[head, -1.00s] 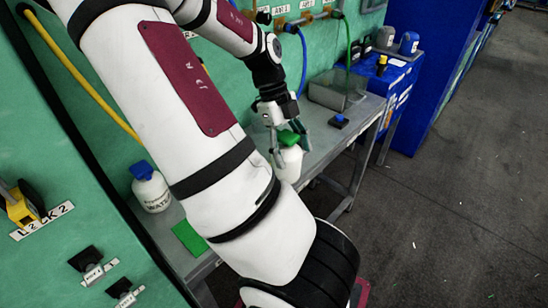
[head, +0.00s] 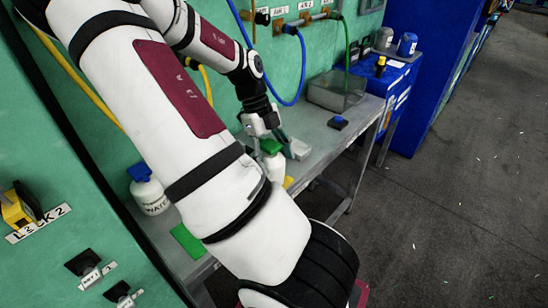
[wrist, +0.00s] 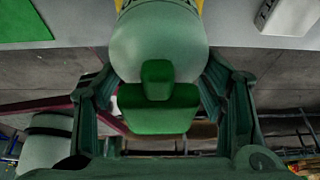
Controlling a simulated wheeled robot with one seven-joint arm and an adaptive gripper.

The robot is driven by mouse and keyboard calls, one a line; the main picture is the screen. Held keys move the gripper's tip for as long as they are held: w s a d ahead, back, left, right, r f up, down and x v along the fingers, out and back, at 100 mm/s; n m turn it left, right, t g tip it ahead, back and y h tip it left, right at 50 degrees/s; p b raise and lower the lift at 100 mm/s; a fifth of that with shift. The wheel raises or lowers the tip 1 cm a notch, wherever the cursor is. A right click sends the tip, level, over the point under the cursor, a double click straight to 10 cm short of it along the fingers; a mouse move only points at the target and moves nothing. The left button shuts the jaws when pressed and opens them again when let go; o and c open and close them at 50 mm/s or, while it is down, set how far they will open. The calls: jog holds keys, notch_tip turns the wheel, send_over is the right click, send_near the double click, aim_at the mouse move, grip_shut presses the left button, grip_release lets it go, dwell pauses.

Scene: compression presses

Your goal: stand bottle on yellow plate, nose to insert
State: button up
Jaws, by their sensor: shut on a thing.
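My gripper (head: 265,137) is shut on a pale bottle with a green cap (head: 270,146). In the wrist view the bottle (wrist: 158,45) sits between both fingers, its green cap (wrist: 158,112) facing the camera. The yellow plate (head: 288,182) shows beside my arm on the bench; in the wrist view a yellow strip (wrist: 200,6) shows behind the bottle. I cannot tell whether the bottle touches it. A whitish block (head: 299,150), perhaps the insert, stands right of the bottle; it also shows in the wrist view (wrist: 290,14).
A green plate (head: 188,240) lies on the bench (head: 325,150), left of my arm. A white bottle with a blue cap (head: 150,191) stands behind it. A grey bin (head: 335,93) and a small blue-topped block (head: 338,122) are farther right. Hoses hang along the wall.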

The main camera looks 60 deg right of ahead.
jog(key=o, duration=1.5)
jog(key=shift+f, duration=0.1)
jog(key=shift+c, duration=0.2)
jog(key=v, duration=1.2)
jog(key=shift+w+p, duration=0.1)
jog(key=shift+p, duration=0.3)
jog(key=w+a+r+n+t+y, duration=0.1)
jog(key=a+r+n+t+y, duration=0.2)
jog(key=a+n, duration=1.6)
jog(key=s+a+r+n+t+h, duration=0.2)
jog(key=s+a+n, duration=0.2)
jog(key=n, duration=0.6)
jog(key=s+a+r+n+t+h, duration=0.2)
jog(key=s+a+r+n, duration=0.1)
jog(key=a+n, duration=0.5)
jog(key=shift+s+r+n+t, duration=0.25)
jog(key=shift+s+n, duration=0.35)
jog(key=shift+n, duration=0.3)
